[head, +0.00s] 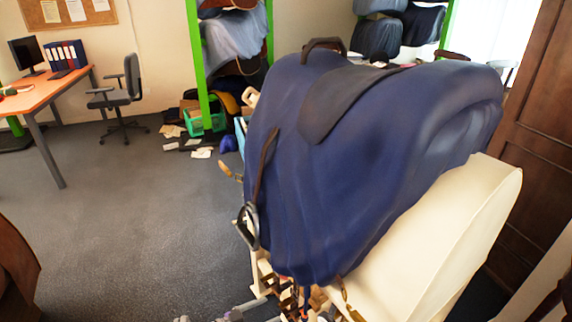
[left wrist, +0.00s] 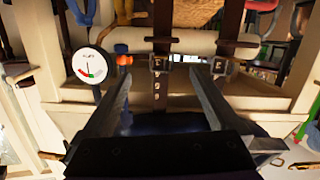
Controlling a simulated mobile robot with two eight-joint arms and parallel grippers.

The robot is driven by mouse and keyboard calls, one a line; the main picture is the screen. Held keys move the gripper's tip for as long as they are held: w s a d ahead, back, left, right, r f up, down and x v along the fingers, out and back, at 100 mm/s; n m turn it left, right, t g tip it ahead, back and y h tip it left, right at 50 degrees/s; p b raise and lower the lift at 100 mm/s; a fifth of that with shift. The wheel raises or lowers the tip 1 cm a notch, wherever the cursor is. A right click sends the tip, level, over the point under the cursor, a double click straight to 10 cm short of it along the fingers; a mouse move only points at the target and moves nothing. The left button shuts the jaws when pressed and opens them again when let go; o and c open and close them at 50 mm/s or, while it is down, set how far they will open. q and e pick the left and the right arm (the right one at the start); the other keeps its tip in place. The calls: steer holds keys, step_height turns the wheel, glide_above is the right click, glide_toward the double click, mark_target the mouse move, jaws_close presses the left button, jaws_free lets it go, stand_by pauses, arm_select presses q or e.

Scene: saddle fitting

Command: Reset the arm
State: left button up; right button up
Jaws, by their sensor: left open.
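My left gripper (left wrist: 157,76) is open in the left wrist view, its two grey fingers spread apart with nothing gripped between them. Beyond the fingertips, brown straps with metal buckles (left wrist: 160,65) hang in front of a cream frame. A round gauge (left wrist: 90,66) with a white face is left of the fingers, with an orange knob (left wrist: 124,60) beside it. In the head view, a dark blue cover (head: 340,170) drapes over a saddle shape on a cream stand (head: 440,235). A stirrup (head: 250,226) hangs at its left side. My right gripper shows in neither view.
An orange desk (head: 35,92) and an office chair (head: 121,95) stand at the back left. A green rack (head: 197,70) with cloths stands behind the stand, and a green crate (head: 205,117) and papers lie by it. Grey floor (head: 130,210) is clear at left.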

arm_select(q)
steer(key=s+r+n+g+y, duration=0.3)
steer(key=s+r+n+y, duration=0.25)
steer(key=s+r, duration=0.7)
steer(key=s+a+r+n+g+y, duration=0.15)
steer(key=s+a+y, duration=0.3)
steer(key=s, duration=0.45)
steer(key=s+a+r+n+t+y, duration=0.1)
steer(key=s+a+r+n+y, duration=0.2)
steer(key=s+a, duration=0.45)
step_height(320, 180, up, 22)
steer(key=d+p, duration=0.1)
steer(key=p, duration=1.8)
steer(key=shift+s+d+r+y, duration=0.2)
steer(key=shift+y, duration=0.1)
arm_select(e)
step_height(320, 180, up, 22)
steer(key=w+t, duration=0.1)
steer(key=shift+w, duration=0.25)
arm_select(q)
steer(key=shift+s, duration=0.1)
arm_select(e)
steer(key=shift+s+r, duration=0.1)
